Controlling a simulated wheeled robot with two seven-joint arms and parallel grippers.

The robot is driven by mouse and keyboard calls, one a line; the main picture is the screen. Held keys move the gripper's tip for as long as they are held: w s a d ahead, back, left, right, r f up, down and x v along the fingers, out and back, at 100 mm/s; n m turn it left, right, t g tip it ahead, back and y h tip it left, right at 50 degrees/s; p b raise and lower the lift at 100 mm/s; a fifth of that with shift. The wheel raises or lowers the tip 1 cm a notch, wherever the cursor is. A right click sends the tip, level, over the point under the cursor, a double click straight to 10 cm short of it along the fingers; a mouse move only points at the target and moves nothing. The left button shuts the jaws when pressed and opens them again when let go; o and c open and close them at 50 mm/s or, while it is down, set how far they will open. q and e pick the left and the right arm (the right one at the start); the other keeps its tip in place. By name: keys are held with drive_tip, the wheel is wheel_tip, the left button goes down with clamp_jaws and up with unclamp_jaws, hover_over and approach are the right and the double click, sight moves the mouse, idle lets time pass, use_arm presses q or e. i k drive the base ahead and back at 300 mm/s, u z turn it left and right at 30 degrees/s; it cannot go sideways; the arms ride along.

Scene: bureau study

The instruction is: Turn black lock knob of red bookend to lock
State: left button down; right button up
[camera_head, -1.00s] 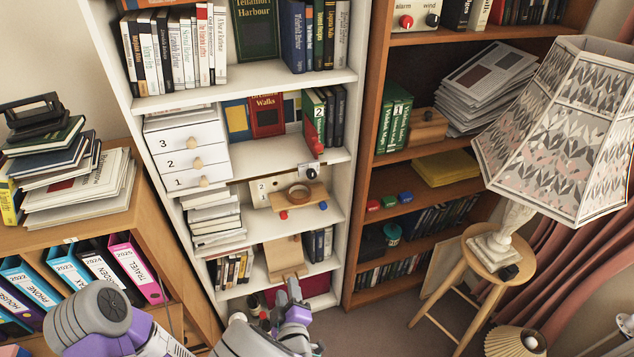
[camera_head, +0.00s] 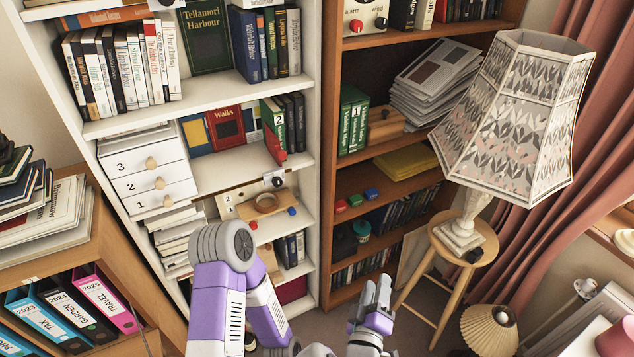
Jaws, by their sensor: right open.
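The red bookend (camera_head: 274,147) stands on the middle shelf of the white bookcase, against the green book marked 2 (camera_head: 271,118). A small black knob (camera_head: 277,181) sits on a pale plate at the shelf's front edge, just below the bookend. Its turn position is too small to read. My right gripper (camera_head: 376,292) is at the bottom, right of centre, in front of the brown bookcase. It is open and empty, well apart from the knob, and lower and to its right in the picture. My left gripper does not show.
A purple and grey arm link of mine (camera_head: 225,262) rises in front of the lower white shelves. A wooden piece with a round hole (camera_head: 266,203) lies below the knob. A lamp (camera_head: 510,120) on a stool (camera_head: 487,245) stands at right. Drawers (camera_head: 150,178) are left.

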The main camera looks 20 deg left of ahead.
sight(277, 181)
drive_tip(key=i, duration=1.1)
drive_tip(key=u, duration=1.5)
